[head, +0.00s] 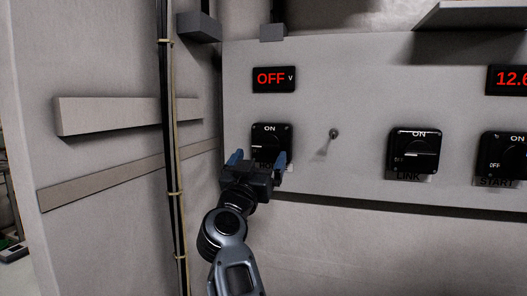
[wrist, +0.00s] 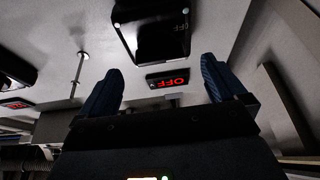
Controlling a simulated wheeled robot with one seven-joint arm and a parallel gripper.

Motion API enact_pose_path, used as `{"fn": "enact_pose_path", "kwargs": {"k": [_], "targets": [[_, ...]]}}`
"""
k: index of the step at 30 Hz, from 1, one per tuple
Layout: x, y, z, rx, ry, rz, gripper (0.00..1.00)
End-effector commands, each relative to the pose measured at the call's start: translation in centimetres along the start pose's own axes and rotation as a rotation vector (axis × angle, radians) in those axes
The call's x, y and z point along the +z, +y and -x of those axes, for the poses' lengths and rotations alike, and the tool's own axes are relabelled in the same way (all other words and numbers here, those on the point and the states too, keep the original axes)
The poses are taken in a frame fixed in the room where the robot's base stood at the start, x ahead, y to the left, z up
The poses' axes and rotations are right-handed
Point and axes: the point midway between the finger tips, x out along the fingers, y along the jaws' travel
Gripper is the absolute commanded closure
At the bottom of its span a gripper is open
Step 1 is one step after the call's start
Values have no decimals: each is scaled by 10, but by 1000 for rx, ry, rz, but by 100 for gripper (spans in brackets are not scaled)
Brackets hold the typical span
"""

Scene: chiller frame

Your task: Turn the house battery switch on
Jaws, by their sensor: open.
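My gripper (head: 258,157) is open and empty, with blue fingers in front of this switch's lower part. In the wrist view, the switch (wrist: 155,40) appears upside down beyond my open fingers (wrist: 161,65), with the red display (wrist: 168,80) below it. Contact cannot be told.
A small toggle lever (head: 334,134) sticks out to the right of the switch. The LINK switch (head: 413,151) and START switch (head: 503,155) are farther right, with another red display (head: 510,79) above. A dark vertical cable run (head: 171,150) and wall rails (head: 120,115) lie to the left.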

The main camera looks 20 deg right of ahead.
Motion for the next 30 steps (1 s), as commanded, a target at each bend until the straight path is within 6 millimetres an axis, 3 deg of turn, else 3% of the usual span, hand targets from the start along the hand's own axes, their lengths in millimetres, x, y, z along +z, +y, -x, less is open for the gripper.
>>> {"fn": "enact_pose_path", "kwargs": {"k": [3, 9, 20, 30], "targets": [[0, 1, -20, 3, 1, 0, 2], [0, 0, -41, 1, 2, 1, 2], [0, 0, -46, 0, 1, 1, 2], [0, 0, -46, 0, 2, 1, 34]]}}
